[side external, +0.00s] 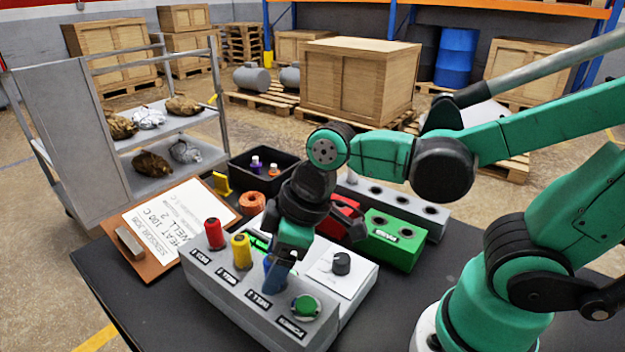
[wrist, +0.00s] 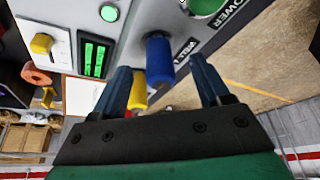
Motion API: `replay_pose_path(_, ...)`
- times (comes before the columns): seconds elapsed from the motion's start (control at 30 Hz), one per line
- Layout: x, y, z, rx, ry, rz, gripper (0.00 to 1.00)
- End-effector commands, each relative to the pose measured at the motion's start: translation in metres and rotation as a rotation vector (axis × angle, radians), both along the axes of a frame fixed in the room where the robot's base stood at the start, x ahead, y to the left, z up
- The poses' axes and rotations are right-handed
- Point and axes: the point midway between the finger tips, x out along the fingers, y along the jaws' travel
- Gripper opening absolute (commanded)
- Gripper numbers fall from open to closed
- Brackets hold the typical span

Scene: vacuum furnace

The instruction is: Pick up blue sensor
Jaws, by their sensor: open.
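The blue sensor (wrist: 160,62) stands in the grey control box (side external: 207,283), at the slot beside the green power button (side external: 305,307). In the wrist view it shows between my two fingertips, with a gap on each side. My gripper (wrist: 158,70) is open and points down at the sensor. In the side external view my gripper (side external: 279,264) is low over the box and largely hides the sensor. The fingers are also blue, so sensor and fingers are hard to separate there.
A yellow sensor (side external: 241,252) and a red sensor (side external: 214,234) stand in the same box, to the left. A green block (side external: 391,240), black bin (side external: 243,164) and clipboard (side external: 155,246) are nearby.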

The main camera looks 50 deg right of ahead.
Motion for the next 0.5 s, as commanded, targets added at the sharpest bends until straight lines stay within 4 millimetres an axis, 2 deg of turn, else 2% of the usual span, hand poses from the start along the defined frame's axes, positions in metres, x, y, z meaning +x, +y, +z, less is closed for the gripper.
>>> replay_pose_path(0.2,0.0031,0.0029,-0.0112,0.0,0.0,0.001,0.69)
replay_pose_path(0.5,0.0035,0.0033,-0.0133,0.0,0.0,0.001,0.69)
